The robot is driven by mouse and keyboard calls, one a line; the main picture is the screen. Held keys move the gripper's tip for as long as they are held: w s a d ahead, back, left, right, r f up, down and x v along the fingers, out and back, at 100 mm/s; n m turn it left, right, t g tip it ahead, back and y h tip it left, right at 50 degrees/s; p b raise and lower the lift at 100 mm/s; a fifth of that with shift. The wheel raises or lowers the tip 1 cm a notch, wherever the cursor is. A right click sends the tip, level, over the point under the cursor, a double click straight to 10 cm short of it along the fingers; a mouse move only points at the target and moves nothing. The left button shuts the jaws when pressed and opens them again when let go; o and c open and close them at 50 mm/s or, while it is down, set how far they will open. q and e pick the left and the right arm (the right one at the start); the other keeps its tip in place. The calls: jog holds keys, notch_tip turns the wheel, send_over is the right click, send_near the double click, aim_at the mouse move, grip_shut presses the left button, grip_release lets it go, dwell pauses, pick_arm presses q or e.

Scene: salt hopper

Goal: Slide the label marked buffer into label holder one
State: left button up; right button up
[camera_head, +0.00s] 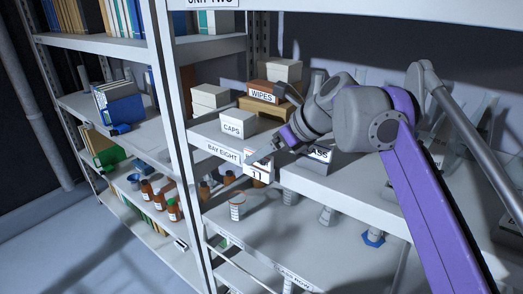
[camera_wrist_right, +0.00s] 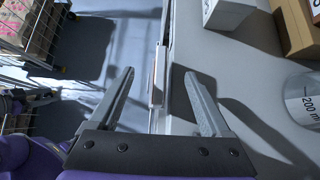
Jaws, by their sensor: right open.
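Label holder one (camera_head: 257,174), a small pale plate marked "1", hangs on the front edge of the middle shelf, right of the "BAY EIGHT" strip. My right gripper (camera_head: 264,156) is at this holder, its fingers partly covering the upper part. In the right wrist view, the right gripper (camera_wrist_right: 160,75) is open, with a finger on each side of a thin upright plate (camera_wrist_right: 157,76) at the shelf edge, apart from both fingers. I cannot make out a label marked buffer in either view. My left gripper is not in view.
A "CAPS" box (camera_head: 232,125) and a "WIPES" box (camera_head: 263,95) stand on the shelf behind the holder. An upright post (camera_head: 181,130) is to the left. A jar (camera_head: 237,208) stands on the shelf below. A cylinder marked 200 (camera_wrist_right: 305,97) stands right of the gripper.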

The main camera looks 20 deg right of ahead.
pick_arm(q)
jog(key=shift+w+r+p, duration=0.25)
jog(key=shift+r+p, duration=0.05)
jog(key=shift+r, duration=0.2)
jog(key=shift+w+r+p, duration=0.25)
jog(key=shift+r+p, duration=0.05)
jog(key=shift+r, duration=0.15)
pick_arm(e)
jog(key=v, duration=0.3)
jog(key=shift+s+d+r, duration=0.15)
jog(key=shift+r, duration=0.1)
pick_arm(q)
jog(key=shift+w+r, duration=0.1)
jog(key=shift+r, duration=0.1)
pick_arm(e)
jog(key=v, duration=0.7)
jog(key=shift+s+r, duration=0.15)
jog(key=shift+s, duration=0.05)
jog(key=shift+d, duration=0.1)
